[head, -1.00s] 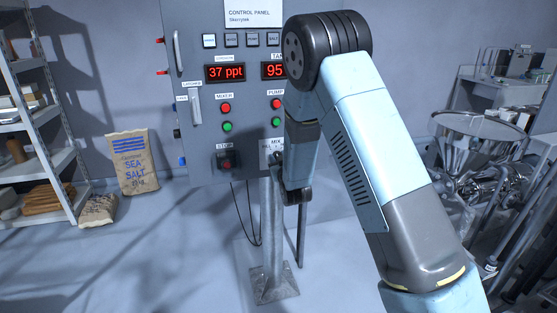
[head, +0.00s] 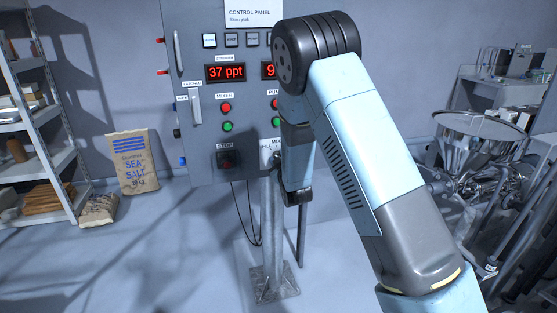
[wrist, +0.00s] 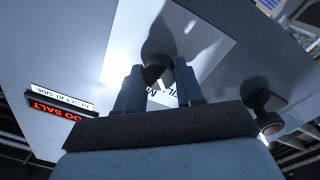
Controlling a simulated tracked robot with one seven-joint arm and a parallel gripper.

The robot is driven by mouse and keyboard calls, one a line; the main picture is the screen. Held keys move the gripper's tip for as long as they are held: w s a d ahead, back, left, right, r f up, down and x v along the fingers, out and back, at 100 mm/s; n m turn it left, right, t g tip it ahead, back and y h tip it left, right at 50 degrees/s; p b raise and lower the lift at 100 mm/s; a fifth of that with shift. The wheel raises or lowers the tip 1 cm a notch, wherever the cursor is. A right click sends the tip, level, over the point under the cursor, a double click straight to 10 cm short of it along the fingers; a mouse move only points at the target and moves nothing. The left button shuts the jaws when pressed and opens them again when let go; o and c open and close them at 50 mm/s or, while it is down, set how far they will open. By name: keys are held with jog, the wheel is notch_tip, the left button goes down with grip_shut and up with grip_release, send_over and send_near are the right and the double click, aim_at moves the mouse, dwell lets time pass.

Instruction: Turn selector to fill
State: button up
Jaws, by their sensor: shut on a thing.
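The grey control panel (head: 200,110) stands at the upper middle of the head view. The selector's white plate (head: 266,147), with part of the word MIX showing, is at its lower right, partly hidden by my arm. In the wrist view the dark selector knob (wrist: 157,62) stands on that white plate, with lettering partly covered. My gripper (wrist: 157,82) has a finger on each side of the knob and is shut on it. The knob's pointing direction is hard to make out. In the head view my arm hides most of the gripper.
The stop button (head: 227,160) sits left of the selector plate. Red and green buttons (head: 226,117) are above it. A post (head: 271,225) stands below the panel. A sea salt sack (head: 133,162) leans at the left wall; a metal hopper (head: 470,140) stands right.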

jog(key=shift+f, duration=0.1)
jog(key=o, duration=1)
jog(key=shift+o, duration=0.2)
jog(key=v, duration=1.3)
jog(key=shift+s, duration=0.4)
jog(key=shift+d, duration=0.1)
